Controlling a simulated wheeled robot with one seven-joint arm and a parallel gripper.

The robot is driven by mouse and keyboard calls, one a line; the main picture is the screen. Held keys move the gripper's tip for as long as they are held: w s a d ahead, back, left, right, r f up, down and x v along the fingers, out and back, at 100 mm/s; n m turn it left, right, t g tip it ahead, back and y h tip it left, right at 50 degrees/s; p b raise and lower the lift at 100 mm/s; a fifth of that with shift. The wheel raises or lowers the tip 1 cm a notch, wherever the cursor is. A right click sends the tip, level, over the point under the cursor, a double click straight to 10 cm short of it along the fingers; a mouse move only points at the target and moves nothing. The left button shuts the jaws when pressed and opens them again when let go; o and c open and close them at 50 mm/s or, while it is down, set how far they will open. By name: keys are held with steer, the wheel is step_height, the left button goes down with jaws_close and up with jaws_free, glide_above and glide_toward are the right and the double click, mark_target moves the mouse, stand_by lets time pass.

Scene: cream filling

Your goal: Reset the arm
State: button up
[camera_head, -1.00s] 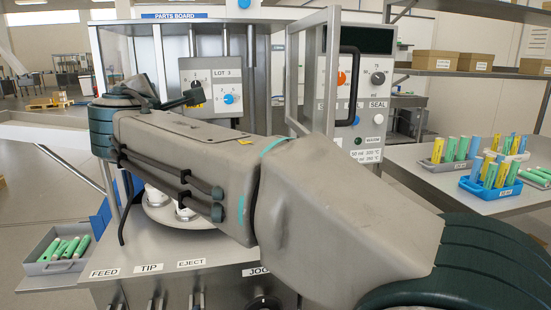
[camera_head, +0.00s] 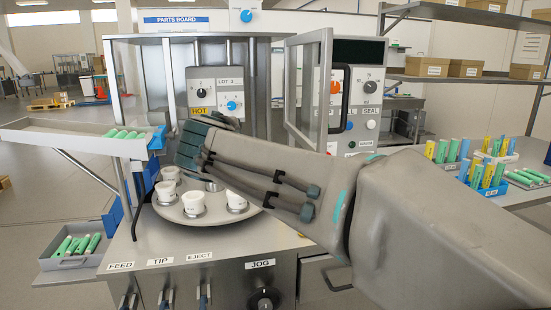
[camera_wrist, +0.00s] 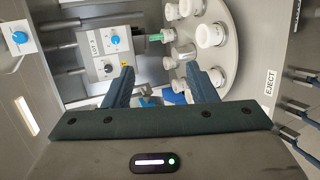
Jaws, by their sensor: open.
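My gripper shows in the wrist view (camera_wrist: 160,88) with its two dark fingers apart and nothing between them. The fingers point toward the machine's control plate and round turntable. In the head view my arm reaches from the lower right to the middle, and its dark wrist end (camera_head: 205,140) is in front of the machine. The fingertips cannot be made out there. The turntable (camera_head: 215,221) carries several white cups (camera_head: 194,203). A LOT 3 control plate (camera_head: 215,93) with two knobs stands behind the wrist.
A glass door (camera_head: 306,85) stands open beside the seal panel (camera_head: 358,100). A white tray (camera_head: 60,135) with green tubes is at left, a grey bin (camera_head: 70,262) with green tubes below it. Tube racks (camera_head: 485,190) stand on the right table. JOG and other controls line the front.

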steer(key=s+d+f+m+g+h+p, duration=0.1)
steer(key=s+d+f+m+g+p, duration=0.3)
steer(key=d, duration=0.5)
steer(key=s+d+f+m+g+h+p, duration=0.15)
steer(key=s+d+f+m, duration=0.3)
steer(key=d, duration=0.45)
steer(key=s+d+f+m+g+y+p, duration=0.1)
steer(key=s+d+f+m+g+p, duration=0.1)
steer(key=s+f+m, duration=0.2)
steer(key=s+d+f+m+g+y+p, duration=0.1)
steer(key=s+f+m, duration=0.4)
steer(key=s, duration=0.6)
steer(key=d+m+g+p, duration=0.1)
steer(key=d+g, duration=0.1)
steer(key=shift+s+d+g+y, duration=0.15)
steer(key=shift+s+g+y, duration=0.15)
steer(key=shift+g+y, duration=0.05)
